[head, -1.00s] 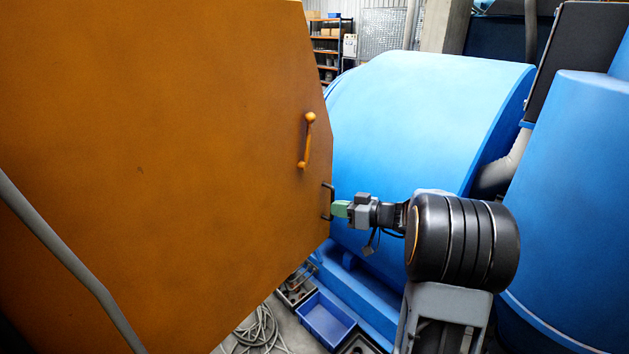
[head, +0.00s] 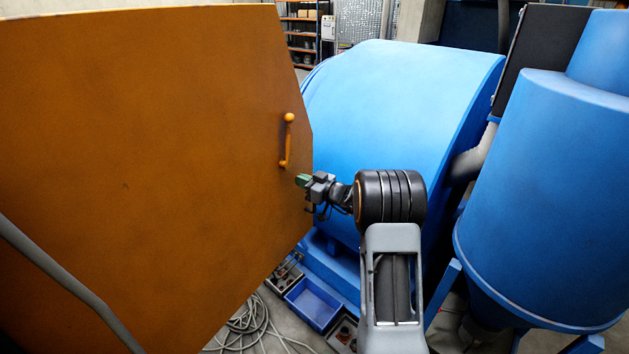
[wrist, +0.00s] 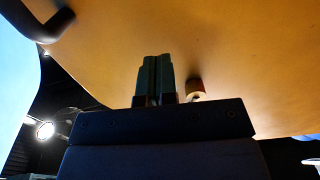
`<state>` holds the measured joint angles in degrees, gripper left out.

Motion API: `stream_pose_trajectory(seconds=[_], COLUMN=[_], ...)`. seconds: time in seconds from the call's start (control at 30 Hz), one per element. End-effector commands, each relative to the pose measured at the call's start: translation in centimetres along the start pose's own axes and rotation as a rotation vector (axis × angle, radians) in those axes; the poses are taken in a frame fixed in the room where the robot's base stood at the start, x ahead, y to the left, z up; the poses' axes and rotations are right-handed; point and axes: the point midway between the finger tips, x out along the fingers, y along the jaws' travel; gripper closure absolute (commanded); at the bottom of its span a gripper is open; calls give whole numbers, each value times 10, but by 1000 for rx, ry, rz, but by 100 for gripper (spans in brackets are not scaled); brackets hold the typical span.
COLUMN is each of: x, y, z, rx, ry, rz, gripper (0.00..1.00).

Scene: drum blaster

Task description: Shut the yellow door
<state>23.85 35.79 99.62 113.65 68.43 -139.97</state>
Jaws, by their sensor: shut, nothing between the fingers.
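The yellow door (head: 150,150), orange-yellow, stands open and fills the left of the head view. A yellow lever handle (head: 287,140) is near its right edge. My gripper (head: 301,181) is shut and empty, just below the lever and by the door's edge. In the wrist view the closed fingers (wrist: 155,77) point along the door face (wrist: 230,50); I cannot tell whether they touch it. A small round end (wrist: 195,88), probably of the lever, shows beside them. A dark bar handle (wrist: 45,20) is at upper left.
The blue drum housing (head: 390,120) stands behind the door's edge, with a blue cylinder (head: 540,190) at right. A blue bin (head: 312,303) and coiled cable (head: 250,325) lie on the floor below. A grey rail (head: 60,275) crosses the lower left.

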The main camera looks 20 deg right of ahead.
Motion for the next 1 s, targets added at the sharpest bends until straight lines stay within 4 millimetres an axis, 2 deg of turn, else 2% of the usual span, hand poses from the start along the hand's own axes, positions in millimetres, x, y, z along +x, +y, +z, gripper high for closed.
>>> stream_pose_trajectory(seconds=[0.23, 0.67, 0.83, 1.0], x=[19, 24, 24, 32], y=[0, -3, 2, 9], z=[-1, 0, 3, 8], rx=[-1, 0, -1, -4], ry=[0, 0, 1, 2], rz=[0, 0, -2, -17], gripper=[100, 100, 100, 100])
